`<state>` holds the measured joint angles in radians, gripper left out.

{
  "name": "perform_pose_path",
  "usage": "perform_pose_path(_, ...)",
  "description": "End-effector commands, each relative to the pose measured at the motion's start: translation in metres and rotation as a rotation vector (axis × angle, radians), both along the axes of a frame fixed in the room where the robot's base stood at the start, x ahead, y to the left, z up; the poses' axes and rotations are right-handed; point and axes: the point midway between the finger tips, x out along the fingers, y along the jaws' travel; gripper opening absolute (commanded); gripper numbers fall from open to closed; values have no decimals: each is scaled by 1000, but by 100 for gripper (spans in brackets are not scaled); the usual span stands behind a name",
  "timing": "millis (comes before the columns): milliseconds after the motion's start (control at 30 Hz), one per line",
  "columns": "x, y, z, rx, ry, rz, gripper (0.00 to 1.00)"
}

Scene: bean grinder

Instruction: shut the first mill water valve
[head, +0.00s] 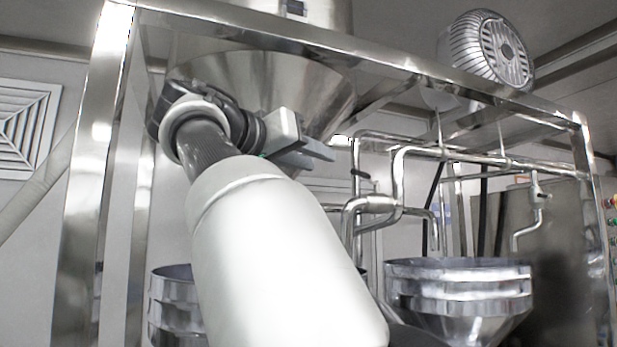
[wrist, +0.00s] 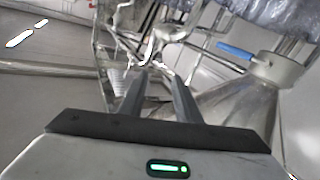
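My gripper (head: 318,155) is raised in front of the large steel cone in the head view, its fingers pointing right toward the pipes. In the wrist view its two dark fingers (wrist: 157,80) stand apart with nothing between them. Steel water pipes (head: 399,170) run behind and to the right of it. A thicker pipe fitting (head: 375,204) lies lower right of the fingers, and another fitting (head: 537,188) is on the right-hand drop pipe. I cannot tell which fitting is the first mill's water valve or how its handle stands. Pipework also shows past the fingertips in the wrist view (wrist: 170,34).
A steel frame (head: 95,150) spans the front. The large cone (head: 285,82) hangs close to my gripper. Steel funnels stand below, one at right (head: 458,290). A blue bar (wrist: 235,50) sits beside a cone in the wrist view. A finned motor (head: 485,52) is above.

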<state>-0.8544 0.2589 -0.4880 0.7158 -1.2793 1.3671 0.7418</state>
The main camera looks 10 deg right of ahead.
Motion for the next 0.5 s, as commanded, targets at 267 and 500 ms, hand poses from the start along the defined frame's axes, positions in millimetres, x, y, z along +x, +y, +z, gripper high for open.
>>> perform_pose_path(267,33,-42,3,0,4,-6,30)
perform_pose_path(500,69,-82,3,1,6,-5,30)
